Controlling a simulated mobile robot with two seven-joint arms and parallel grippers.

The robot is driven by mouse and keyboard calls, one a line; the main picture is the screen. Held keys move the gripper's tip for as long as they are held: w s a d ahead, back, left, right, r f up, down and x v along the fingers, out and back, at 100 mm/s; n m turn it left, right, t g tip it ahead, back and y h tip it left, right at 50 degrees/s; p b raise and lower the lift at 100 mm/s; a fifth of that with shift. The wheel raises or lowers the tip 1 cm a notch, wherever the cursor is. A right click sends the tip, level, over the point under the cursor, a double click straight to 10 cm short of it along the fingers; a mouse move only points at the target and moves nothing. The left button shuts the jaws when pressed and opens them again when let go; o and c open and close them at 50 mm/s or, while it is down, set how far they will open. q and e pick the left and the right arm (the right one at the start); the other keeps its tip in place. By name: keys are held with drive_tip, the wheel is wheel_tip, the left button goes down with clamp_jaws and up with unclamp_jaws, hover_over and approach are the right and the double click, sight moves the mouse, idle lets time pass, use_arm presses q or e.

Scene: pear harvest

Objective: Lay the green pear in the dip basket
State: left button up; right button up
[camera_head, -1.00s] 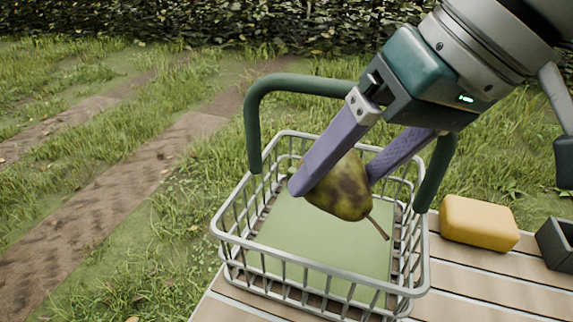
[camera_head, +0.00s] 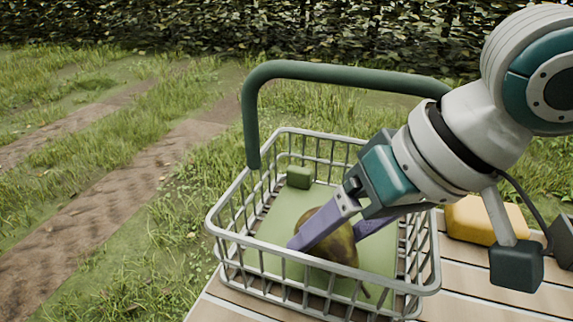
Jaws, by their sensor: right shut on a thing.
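The green pear (camera_head: 336,243), with brownish patches and a dark stem, is down inside the wire dip basket (camera_head: 246,239). My right gripper (camera_head: 322,241) reaches in from the upper right, its two purple fingers shut on the pear, one on each side. The pear lies tilted, its stem end toward the lower right, low over the basket's green floor. I cannot tell whether it touches the floor. The basket's front rim partly covers it. My left gripper is not in view.
The basket's dark green handle (camera_head: 340,73) arches over its back, behind my right arm. A small green block (camera_head: 299,176) sits in the basket's back left corner. A yellow block (camera_head: 482,219) lies right of the basket on the slatted table (camera_head: 476,287). A dark container (camera_head: 563,240) shows at the right edge.

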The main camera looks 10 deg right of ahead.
drive_tip(key=shift+f, duration=0.45)
drive_tip(key=o, duration=1.4)
drive_tip(key=shift+r, duration=0.35)
drive_tip(key=p+v, duration=0.3)
drive_tip(key=v, duration=0.9)
drive_tip(key=shift+r, duration=0.3)
drive_tip(key=shift+a, duration=0.1)
